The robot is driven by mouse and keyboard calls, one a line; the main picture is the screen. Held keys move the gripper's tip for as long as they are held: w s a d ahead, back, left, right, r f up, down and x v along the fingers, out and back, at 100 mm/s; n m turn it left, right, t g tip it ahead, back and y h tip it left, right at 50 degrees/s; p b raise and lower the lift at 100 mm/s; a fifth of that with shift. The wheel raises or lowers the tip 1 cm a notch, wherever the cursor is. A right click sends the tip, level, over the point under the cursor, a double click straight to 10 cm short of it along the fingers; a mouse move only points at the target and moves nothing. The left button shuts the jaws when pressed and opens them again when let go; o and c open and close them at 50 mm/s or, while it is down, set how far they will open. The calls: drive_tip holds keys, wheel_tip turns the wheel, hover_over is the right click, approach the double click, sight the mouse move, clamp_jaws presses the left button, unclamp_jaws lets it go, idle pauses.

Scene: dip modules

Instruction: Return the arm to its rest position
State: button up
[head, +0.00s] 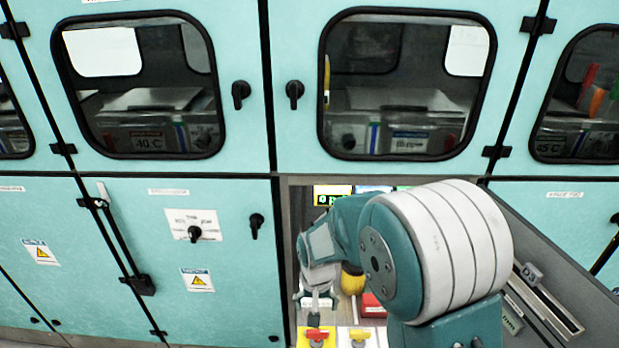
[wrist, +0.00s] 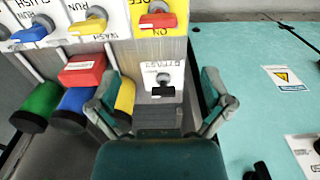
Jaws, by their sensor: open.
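My gripper (wrist: 160,112) is open and empty in the wrist view, its two fingers spread apart. Between and beyond the fingers is a panel with a small black knob (wrist: 163,90). In the head view my arm reaches into an open bay in the teal cabinet wall, and my gripper (head: 318,308) is small there, partly hidden by my own arm.
The wrist view shows a red switch (wrist: 158,20), a yellow switch (wrist: 90,27), a blue switch (wrist: 30,34), a red block (wrist: 83,70) and green (wrist: 37,105), blue and yellow cylinders close by. A teal door (wrist: 262,75) stands right. An opened panel (head: 560,265) flanks my arm.

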drive_tip(key=s+d+r+t, duration=0.1)
drive_tip(key=s+d+r, duration=0.25)
drive_tip(key=r, duration=0.45)
drive_tip(key=s+d+r+t, duration=0.2)
drive_tip(key=s+d+r, duration=0.15)
drive_tip(key=r, duration=0.35)
drive_tip(key=s+d+r+t, duration=0.1)
drive_tip(key=s+d+r, duration=0.2)
drive_tip(key=s, duration=0.3)
drive_tip(key=s+d+r+t, duration=0.1)
drive_tip(key=s+d+r, duration=0.2)
drive_tip(key=s, duration=0.3)
drive_tip(key=shift+r+n+t, duration=0.3)
drive_tip(key=shift+r, duration=0.55)
